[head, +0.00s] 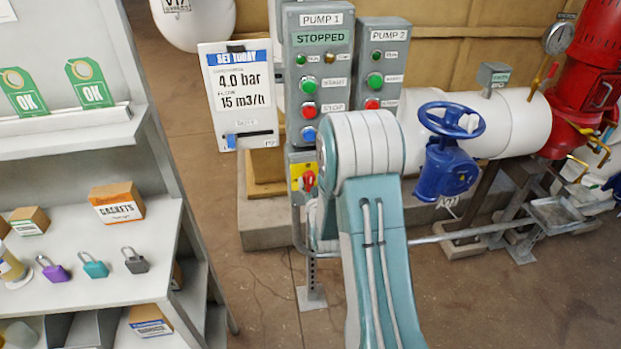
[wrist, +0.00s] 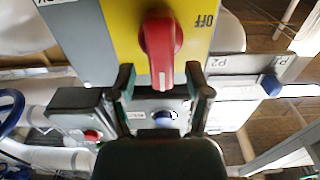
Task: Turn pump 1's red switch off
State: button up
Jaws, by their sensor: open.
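Pump 1's red switch (head: 309,180) sits on a yellow plate (head: 294,170) low on the grey PUMP 1 panel (head: 318,62), partly hidden by my arm. In the wrist view the red switch (wrist: 161,45) stands on the yellow plate (wrist: 122,14), its handle upright in the picture. The word OFF shows upside down to its right. My gripper (wrist: 160,73) is open, its fingers on either side of the handle's lower end with gaps visible. I cannot tell how deep they reach. In the head view my arm hides the gripper.
The panel's sign reads STOPPED (head: 320,38). The PUMP 2 panel (head: 380,65) and a blue handwheel (head: 451,120) are to the right. A setpoint board (head: 239,92) is left of the panel. A shelf (head: 90,262) with padlocks stands farther left. Floor between is clear.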

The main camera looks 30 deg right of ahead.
jog(key=shift+w, duration=0.85)
jog(key=shift+d, duration=0.1)
grip_shut()
jog(key=shift+s, duration=0.1)
